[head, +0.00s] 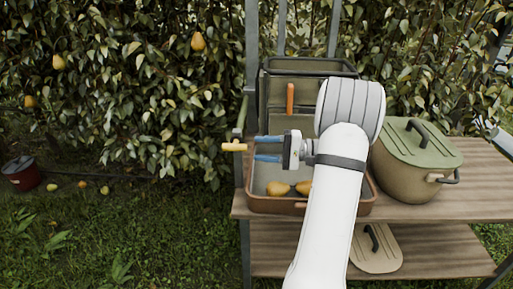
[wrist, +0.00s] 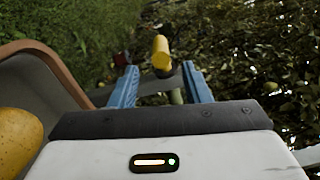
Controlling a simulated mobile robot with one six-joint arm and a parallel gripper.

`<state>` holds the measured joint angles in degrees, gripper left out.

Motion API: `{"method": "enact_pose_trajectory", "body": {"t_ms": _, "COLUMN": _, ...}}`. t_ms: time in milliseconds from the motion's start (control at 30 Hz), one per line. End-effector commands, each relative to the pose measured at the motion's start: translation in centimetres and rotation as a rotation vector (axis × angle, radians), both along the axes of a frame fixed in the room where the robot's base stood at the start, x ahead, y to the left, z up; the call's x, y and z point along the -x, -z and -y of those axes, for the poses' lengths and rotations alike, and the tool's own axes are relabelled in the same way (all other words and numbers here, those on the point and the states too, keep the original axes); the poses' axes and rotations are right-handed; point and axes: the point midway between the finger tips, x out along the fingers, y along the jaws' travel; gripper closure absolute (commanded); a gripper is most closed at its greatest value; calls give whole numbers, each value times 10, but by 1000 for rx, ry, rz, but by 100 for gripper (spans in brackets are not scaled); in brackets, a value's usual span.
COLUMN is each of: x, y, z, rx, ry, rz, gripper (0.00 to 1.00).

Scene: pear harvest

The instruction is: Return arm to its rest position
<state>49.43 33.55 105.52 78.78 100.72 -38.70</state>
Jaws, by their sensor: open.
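My gripper (head: 268,149) is above the left part of a brown-rimmed tray (head: 257,203) on the wooden shelf in the head view. Its two blue fingers point left and are apart, with nothing between them. In the wrist view my gripper (wrist: 157,88) also shows open. A yellow-orange handle-like piece (head: 234,146) stands beyond the fingertips, apart from them; it also shows in the wrist view (wrist: 161,55). Pears (head: 278,188) lie in the tray, and one pear (wrist: 15,142) shows at the left edge of the wrist view. My arm hides the tray's right part.
A green-lidded pot (head: 415,160) stands right of my arm. A green box (head: 290,72) stands behind the tray. A lid (head: 378,250) lies on the lower shelf. Pears hang in the hedge (head: 198,42). A dark red bucket (head: 22,173) and fallen pears are on the grass.

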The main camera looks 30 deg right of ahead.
Motion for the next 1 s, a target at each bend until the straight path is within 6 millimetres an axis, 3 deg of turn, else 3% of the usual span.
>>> {"method": "enact_pose_trajectory", "body": {"t_ms": 433, "x": 0, "y": -1, "z": -1, "rx": 1, "ry": -2, "rz": -1, "gripper": 57}}
{"method": "enact_pose_trajectory", "body": {"t_ms": 533, "x": 1, "y": -10, "z": -14, "rx": 24, "ry": -30, "rz": -24, "gripper": 57}}
{"method": "enact_pose_trajectory", "body": {"t_ms": 667, "x": 8, "y": -37, "z": -61, "rx": 116, "ry": -129, "rz": -116, "gripper": 57}}
{"method": "enact_pose_trajectory", "body": {"t_ms": 767, "x": 25, "y": -63, "z": -113, "rx": 249, "ry": -239, "rz": -219, "gripper": 57}}
{"method": "enact_pose_trajectory", "body": {"t_ms": 900, "x": 65, "y": -92, "z": -173, "rx": 486, "ry": -371, "rz": -345, "gripper": 57}}
{"method": "enact_pose_trajectory", "body": {"t_ms": 1000, "x": 97, "y": -109, "z": -202, "rx": 672, "ry": -438, "rz": -400, "gripper": 57}}
